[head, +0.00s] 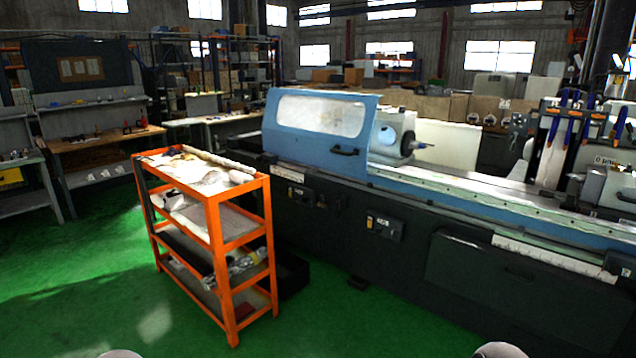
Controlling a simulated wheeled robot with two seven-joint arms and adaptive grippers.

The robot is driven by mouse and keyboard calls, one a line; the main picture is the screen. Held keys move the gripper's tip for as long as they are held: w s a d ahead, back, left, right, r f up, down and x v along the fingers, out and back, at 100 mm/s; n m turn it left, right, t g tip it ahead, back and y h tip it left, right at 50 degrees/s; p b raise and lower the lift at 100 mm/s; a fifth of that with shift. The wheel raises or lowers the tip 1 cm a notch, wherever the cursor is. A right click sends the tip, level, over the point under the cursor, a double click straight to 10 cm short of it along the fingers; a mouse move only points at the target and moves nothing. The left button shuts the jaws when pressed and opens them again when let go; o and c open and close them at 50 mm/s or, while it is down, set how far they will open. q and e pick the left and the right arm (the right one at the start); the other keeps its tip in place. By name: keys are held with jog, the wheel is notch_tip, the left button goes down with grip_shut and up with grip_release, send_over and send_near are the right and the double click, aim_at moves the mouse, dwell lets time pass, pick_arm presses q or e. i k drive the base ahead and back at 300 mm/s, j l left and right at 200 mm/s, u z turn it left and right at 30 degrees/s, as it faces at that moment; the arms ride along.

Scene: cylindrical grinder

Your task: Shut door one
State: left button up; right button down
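The cylindrical grinder (400,245) runs from the middle to the right edge of the head view. A blue door (355,158) with a clear window (320,116) and a dark handle (345,151) stands at its left end. The grinder bed right of the door is uncovered, and the grey workhead (391,132) shows there. No second door can be clearly told. Neither gripper is in view. Only pale rounded parts, likely mine, show at the bottom edge.
An orange shelf cart (222,240) with items on it stands in front of the grinder's left end. Workbenches (110,145) stand at the left. A rack with blue-handled tools (560,130) is at the right. Green floor (390,325) is clear in front of the grinder.

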aim_at(339, 117)
jog(key=i, duration=1.2)
jog(key=i+j+z, duration=0.1)
jog(key=i, duration=1.1)
